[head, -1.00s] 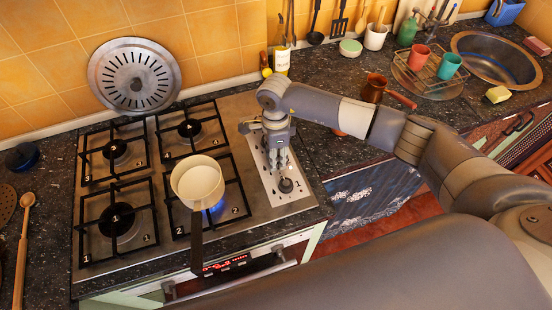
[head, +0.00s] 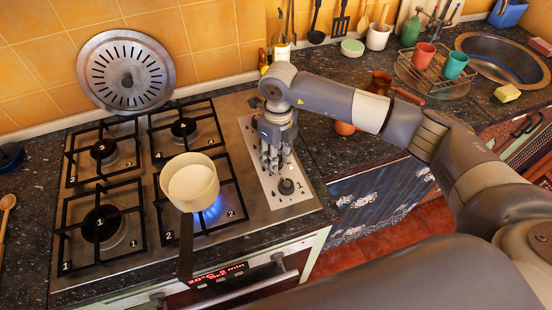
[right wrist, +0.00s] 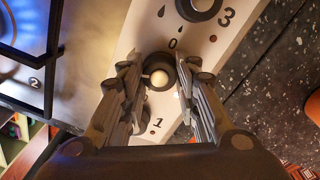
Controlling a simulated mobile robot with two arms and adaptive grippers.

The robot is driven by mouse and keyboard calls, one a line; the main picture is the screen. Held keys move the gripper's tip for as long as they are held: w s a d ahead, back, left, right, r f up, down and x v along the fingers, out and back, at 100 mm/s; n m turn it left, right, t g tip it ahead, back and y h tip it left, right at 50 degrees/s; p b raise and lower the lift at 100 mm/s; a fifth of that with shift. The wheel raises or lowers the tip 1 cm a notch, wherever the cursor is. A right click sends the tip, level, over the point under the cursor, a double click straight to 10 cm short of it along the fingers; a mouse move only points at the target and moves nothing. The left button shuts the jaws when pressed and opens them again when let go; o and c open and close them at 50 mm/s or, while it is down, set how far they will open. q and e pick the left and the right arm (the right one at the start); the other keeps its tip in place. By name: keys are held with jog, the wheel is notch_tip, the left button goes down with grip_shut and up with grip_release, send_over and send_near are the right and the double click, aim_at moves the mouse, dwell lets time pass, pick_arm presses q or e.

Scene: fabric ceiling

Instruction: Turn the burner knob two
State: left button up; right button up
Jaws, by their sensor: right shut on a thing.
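The white knob panel (head: 246,133) runs along the right side of the hob. My right gripper (head: 272,158) reaches down onto it from above. In the right wrist view its fingers close around a dark burner knob with a pale round centre (right wrist: 160,75), between the panel marks 3 and 1. The knob's own number is hidden. A 0 mark shows just above it. The front knob (head: 287,187), next to the mark 1, is free. Blue flame (head: 213,210) burns at burner two under a cream saucepan (head: 190,187). My left gripper is out of view.
The saucepan's dark handle (head: 186,250) sticks out over the hob's front edge. A round metal lid (head: 126,72) leans on the wall. A copper pot (head: 379,83) stands right of my forearm. A dish rack (head: 436,72) and sink (head: 500,58) are farther right.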

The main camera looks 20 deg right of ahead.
jog(key=m+b, duration=0.3)
jog(key=m, duration=0.3)
jog(key=m+b, duration=0.2)
jog(key=m, duration=0.4)
jog(key=shift+m+t, duration=0.3)
jog(key=shift+m, duration=0.1)
jog(key=m, duration=0.4)
jog(key=shift+r+b, duration=0.1)
jog(key=shift+b, duration=0.3)
jog(key=shift+m, duration=2)
jog(key=o, duration=1.1)
jog(key=shift+c, duration=0.2)
